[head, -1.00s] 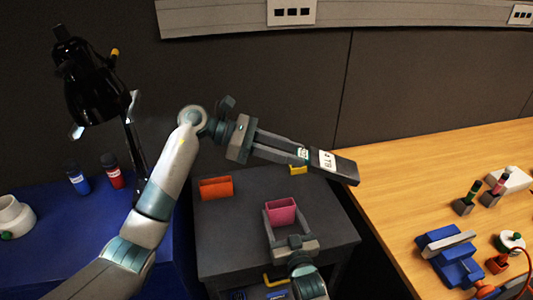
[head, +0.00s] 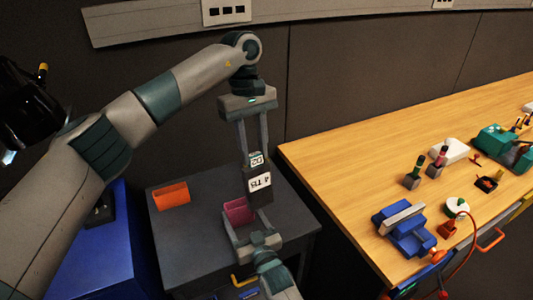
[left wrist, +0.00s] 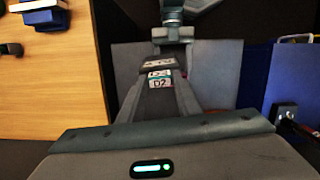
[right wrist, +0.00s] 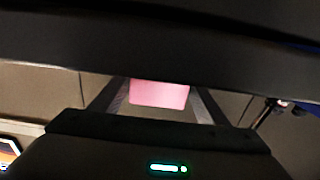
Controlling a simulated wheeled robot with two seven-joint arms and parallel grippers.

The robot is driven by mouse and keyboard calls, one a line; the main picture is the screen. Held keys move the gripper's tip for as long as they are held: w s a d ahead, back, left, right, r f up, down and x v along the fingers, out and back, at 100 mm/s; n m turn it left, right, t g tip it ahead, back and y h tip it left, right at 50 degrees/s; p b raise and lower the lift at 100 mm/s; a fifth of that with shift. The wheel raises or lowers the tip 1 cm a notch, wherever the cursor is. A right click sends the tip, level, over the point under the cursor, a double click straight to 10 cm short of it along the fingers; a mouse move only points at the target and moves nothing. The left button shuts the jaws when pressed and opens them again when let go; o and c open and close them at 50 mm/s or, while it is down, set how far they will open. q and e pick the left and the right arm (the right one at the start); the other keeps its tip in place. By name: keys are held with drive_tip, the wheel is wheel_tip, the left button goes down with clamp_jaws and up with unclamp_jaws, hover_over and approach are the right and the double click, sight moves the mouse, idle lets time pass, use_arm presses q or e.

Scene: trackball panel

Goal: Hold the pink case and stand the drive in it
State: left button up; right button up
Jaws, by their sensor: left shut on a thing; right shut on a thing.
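The pink case (head: 238,213) is held upright by my right gripper (head: 240,226), which is shut on its sides above or at the small dark table. Its pink face also shows between the fingers in the right wrist view (right wrist: 159,95). My left gripper (head: 254,155) points down, shut on the dark drive (head: 258,190). The drive hangs about upright, with white labels reading "D2" and "4 TB". In the head view its lower end overlaps the right, far side of the case; I cannot tell its depth. The drive also shows in the left wrist view (left wrist: 157,80).
An orange case (head: 171,196) stands on the dark table (head: 180,240), left of the pink case. A wooden bench (head: 350,160) at the right holds a blue device (head: 405,232) and several small parts. A black lamp (head: 35,110) is at the left.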

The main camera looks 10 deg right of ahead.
use_arm(q)
drive_tip(key=w+a+r+m+t, duration=0.1)
drive_tip(key=w+a+r, duration=0.1)
drive_tip(key=a, duration=0.3)
drive_tip(key=shift+w+r+t+y, duration=0.2)
drive_tip(key=shift+w+t+y, duration=0.2)
drive_tip(key=shift+a+r, duration=0.1)
drive_tip(key=shift+f, duration=2.9)
wheel_tip(320, 180, down, 9)
idle(3.7)
